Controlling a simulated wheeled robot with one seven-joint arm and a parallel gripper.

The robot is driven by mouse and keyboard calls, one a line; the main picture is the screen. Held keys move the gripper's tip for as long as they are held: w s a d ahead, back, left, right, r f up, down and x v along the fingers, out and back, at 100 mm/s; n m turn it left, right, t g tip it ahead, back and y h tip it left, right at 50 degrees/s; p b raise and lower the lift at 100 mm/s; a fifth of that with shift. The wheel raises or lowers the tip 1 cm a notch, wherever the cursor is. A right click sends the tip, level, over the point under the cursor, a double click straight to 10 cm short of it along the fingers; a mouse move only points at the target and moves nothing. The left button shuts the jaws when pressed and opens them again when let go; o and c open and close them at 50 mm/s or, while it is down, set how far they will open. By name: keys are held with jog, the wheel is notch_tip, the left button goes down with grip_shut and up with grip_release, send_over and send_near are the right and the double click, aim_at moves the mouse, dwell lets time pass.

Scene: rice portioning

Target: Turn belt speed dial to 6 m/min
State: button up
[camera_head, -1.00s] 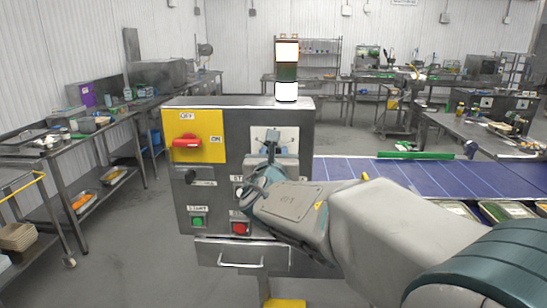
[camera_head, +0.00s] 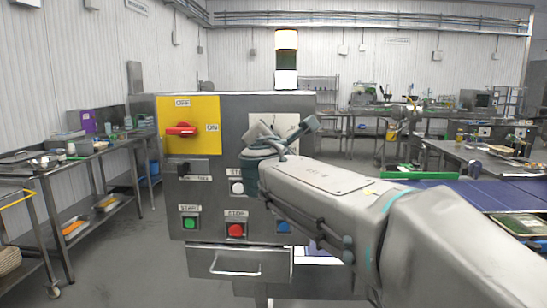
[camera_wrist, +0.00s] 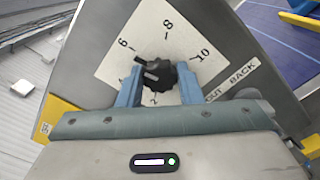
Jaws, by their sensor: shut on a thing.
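The belt speed dial is a black knob (camera_wrist: 158,73) on a white scale plate (camera_wrist: 118,70), seen in the wrist view. The plate shows 2, 6, 8 and 10; the figure at the left is partly hidden by a finger. The knob's narrow black end points up and left, towards the 6, though its exact setting is hard to read. My gripper (camera_wrist: 159,84) has a blue finger on each side of the knob and is shut on it. In the head view my gripper (camera_head: 283,134) is at the panel and hides the knob.
The control panel (camera_head: 222,178) also carries a red switch (camera_head: 181,130) on yellow, a black knob (camera_head: 184,169), a green START button (camera_head: 190,222) and a red STOP button (camera_head: 236,230). A drawer handle (camera_head: 236,264) sticks out below. The blue belt (camera_head: 437,193) runs off to the right.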

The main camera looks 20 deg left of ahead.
jog(key=shift+f+m+b, duration=0.15)
jog(key=shift+m+b, duration=0.6)
jog(key=shift+m, duration=0.15)
jog(key=o, duration=1)
jog(key=shift+c, duration=0.2)
jog(key=b+v, duration=0.2)
jog(key=v, duration=1.1)
jog(key=shift+s, duration=0.4)
jog(key=shift+d, duration=0.1)
